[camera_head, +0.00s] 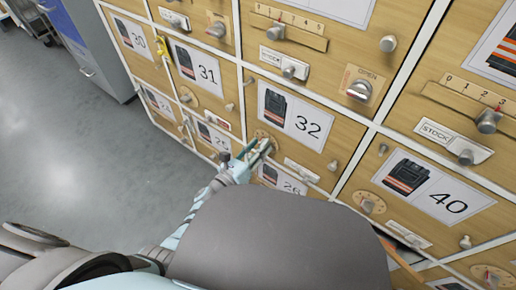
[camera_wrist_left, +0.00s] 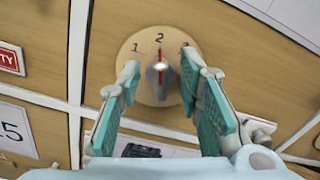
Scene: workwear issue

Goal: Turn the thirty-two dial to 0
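The thirty-two door carries a label (camera_head: 297,115) with a dark vest picture and the number 32. Its round wooden dial (camera_head: 262,135) sits at the door's lower left, partly hidden by my left gripper (camera_head: 255,151). In the left wrist view the dial plate (camera_wrist_left: 138,68) shows 1, 2 and a partly covered 3. A red mark lies at 2, above the grey knob (camera_wrist_left: 158,82). The 0 is not visible. My left gripper (camera_wrist_left: 158,80) is open, with one teal finger on each side of the knob and visible gaps between. My right gripper is not in view.
Around it are other wooden doors, such as 31 (camera_head: 208,75) and 40 (camera_head: 447,203), with knobs, sliders and STOCK plates (camera_head: 285,63). A blue-grey cabinet (camera_head: 90,50) stands at the left. The grey floor (camera_head: 60,140) there is clear.

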